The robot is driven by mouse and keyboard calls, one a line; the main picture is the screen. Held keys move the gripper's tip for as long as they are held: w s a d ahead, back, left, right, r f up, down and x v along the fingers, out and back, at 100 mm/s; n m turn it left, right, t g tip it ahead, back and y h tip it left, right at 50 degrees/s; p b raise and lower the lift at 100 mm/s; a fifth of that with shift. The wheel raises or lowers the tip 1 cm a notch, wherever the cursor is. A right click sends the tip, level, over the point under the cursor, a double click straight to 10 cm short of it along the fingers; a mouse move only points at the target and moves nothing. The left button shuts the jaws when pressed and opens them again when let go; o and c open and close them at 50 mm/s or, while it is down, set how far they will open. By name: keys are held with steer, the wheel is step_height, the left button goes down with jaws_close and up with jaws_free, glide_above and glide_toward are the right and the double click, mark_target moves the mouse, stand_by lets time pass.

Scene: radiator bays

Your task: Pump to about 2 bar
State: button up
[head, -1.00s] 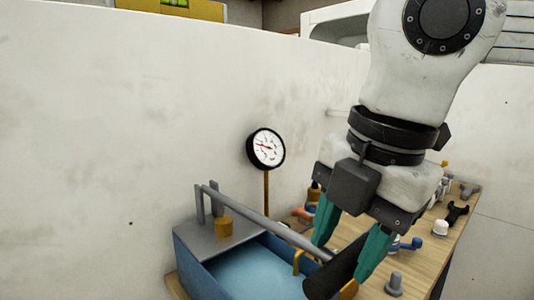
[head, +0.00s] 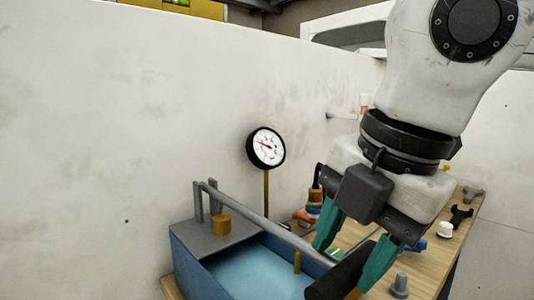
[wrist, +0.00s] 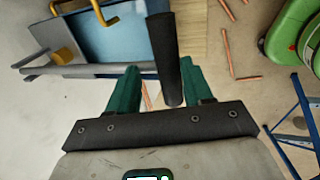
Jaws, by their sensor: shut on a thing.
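The hand pump has a blue tank (head: 205,268) with a grey top plate. Its grey lever (head: 262,222) slopes down to the right and ends in a black grip (head: 338,277). My gripper (head: 345,262) has its teal fingers on either side of this grip and is shut on it. In the wrist view the black grip (wrist: 164,50) runs between the fingers. The round pressure gauge (head: 266,147) stands on a brass stem behind the pump. Its red needle points left and slightly up; the numbers are too small to read.
A wooden bench (head: 425,268) carries a grey bolt-like part (head: 400,284), a white-topped part (head: 444,229) and a dark wrench (head: 461,215). A pale wall (head: 120,130) stands close behind. The wrist view shows copper pipes (wrist: 228,50) and a green machine (wrist: 287,30) on the floor.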

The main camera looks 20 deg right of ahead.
steer(key=shift+w, duration=0.3)
steer(key=shift+g, duration=0.5)
steer(key=r+p, duration=0.4)
steer(key=shift+w+a+r+p, duration=0.15)
steer(key=shift+w+r+p, duration=0.1)
steer(key=shift+w+p, duration=0.1)
steer(key=shift+r, duration=0.2)
steer(key=r+p, duration=0.2)
steer(key=r+g+p, duration=0.1)
steer(key=p, duration=0.1)
steer(key=shift+w+a+h, duration=0.25)
steer(key=shift+w+h, duration=0.15)
steer(key=shift+w+r+g+p, duration=0.3)
steer(key=shift+r+g+p, duration=0.3)
steer(key=shift+p, duration=0.4)
steer(key=shift+c, duration=0.2)
steer(key=shift+r, duration=0.2)
steer(key=shift+s+f, duration=0.1)
